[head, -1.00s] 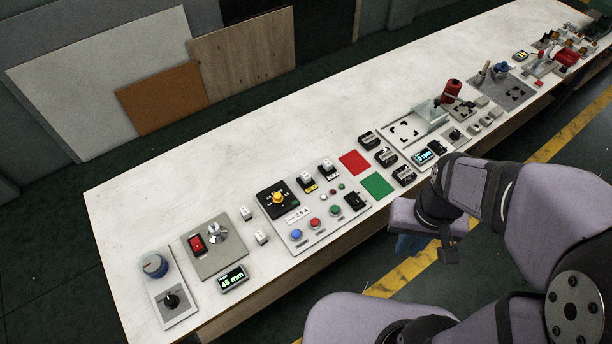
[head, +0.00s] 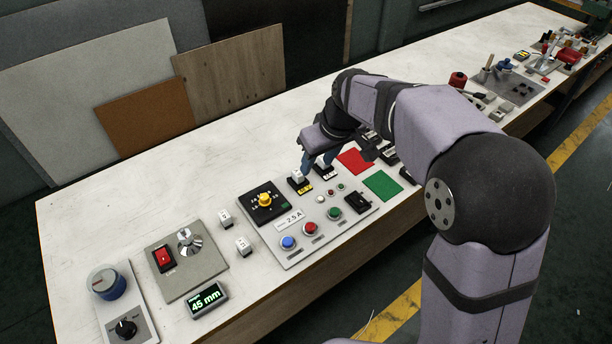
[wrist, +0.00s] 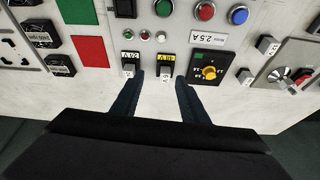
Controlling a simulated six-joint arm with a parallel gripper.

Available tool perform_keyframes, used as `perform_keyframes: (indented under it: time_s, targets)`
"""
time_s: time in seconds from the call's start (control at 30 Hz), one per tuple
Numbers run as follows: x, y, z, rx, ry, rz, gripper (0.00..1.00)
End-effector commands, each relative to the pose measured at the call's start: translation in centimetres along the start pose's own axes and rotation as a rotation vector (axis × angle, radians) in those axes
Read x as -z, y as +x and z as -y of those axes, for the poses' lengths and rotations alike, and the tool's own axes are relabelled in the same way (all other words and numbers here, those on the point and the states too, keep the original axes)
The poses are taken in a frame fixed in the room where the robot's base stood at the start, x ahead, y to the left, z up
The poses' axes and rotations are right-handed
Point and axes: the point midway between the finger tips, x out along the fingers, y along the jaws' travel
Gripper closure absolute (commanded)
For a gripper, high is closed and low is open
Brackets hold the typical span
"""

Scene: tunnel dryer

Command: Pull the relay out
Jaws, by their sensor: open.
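Two white relay blocks stand upright in dark sockets at the back edge of the grey control panel: one with a yellow label (head: 297,176) beside the dial, one with a pale label (head: 323,167) to its right. In the wrist view the yellow-label relay (wrist: 166,70) lies between the fingertips of my gripper (wrist: 160,78), and the pale-label relay (wrist: 128,70) lies just outside one finger. My gripper (head: 317,164) is open, with its blue fingers close above the relays. I cannot tell whether a finger touches either relay.
The panel carries a yellow rotary dial (head: 265,200), several coloured buttons and a black rocker switch (head: 358,203). Two loose white blocks (head: 225,219) (head: 243,246) lie to its left. Red (head: 355,161) and green (head: 383,186) squares lie to its right. The table behind is bare.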

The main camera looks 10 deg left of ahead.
Motion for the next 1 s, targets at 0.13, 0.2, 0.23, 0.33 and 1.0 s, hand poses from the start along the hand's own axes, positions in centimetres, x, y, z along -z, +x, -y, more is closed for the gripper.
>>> perform_keyframes:
  time_s: [0.13, 0.2, 0.23, 0.33, 1.0]
  targets:
    - [1.8, 1.9, 1.1, 0.011, -0.058, -0.030, 0.60]
    - [2.2, 2.1, 1.3, 0.014, -0.071, -0.036, 0.60]
    - [2.3, 2.1, 1.4, 0.015, -0.074, -0.038, 0.60]
    - [2.5, 2.0, 1.5, 0.016, -0.078, -0.040, 0.60]
    - [2.6, 8.1, 1.5, 0.016, -0.075, -0.036, 0.60]
